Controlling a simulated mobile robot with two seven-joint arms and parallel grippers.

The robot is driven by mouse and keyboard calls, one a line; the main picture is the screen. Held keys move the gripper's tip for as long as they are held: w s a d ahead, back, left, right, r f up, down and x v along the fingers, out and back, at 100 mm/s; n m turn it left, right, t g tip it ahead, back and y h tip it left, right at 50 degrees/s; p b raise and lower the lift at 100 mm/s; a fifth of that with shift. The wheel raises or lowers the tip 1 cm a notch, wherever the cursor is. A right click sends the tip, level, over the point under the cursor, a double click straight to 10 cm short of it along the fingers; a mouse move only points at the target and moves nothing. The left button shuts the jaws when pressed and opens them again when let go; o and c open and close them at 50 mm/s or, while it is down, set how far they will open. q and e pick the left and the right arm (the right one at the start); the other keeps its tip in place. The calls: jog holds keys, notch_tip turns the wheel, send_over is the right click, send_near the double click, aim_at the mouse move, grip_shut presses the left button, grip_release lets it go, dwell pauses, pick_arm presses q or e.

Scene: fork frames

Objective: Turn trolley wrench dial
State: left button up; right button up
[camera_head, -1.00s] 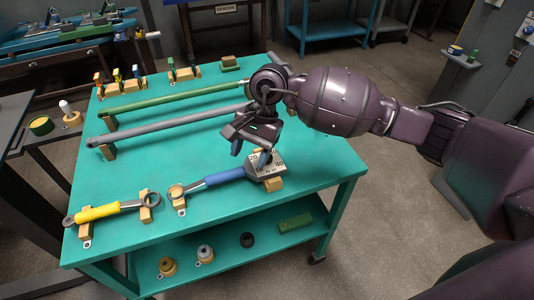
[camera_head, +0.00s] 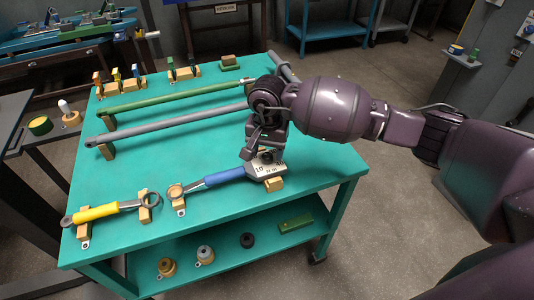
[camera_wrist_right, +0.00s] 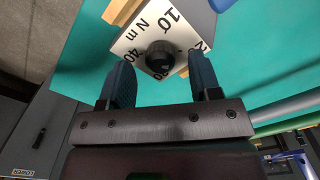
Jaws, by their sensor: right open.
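The blue-handled wrench (camera_head: 225,176) lies on wooden blocks on the teal trolley (camera_head: 150,235), with its white scale plate (camera_head: 264,172) at the right end. In the right wrist view, the plate (camera_wrist_right: 137,36) has printed numbers and "N m" around a black round dial knob (camera_wrist_right: 160,57). My right gripper (camera_head: 256,150) is low over the plate and largely hides it in the head view. Its dark blue fingers (camera_wrist_right: 162,75) are open, one on either side of the knob, with visible gaps to it. My left gripper is in neither view.
A yellow-handled wrench (camera_head: 105,210) lies at the trolley's front left. Green (camera_head: 170,102) and grey (camera_head: 165,125) long bars lie on supports further back. Small items stand on the lower shelf (camera_head: 225,258). The tabletop between the bars and wrenches is clear.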

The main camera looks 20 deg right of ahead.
jog(key=shift+f, duration=0.8)
jog(key=c, duration=0.9)
jog(key=shift+c, duration=0.2)
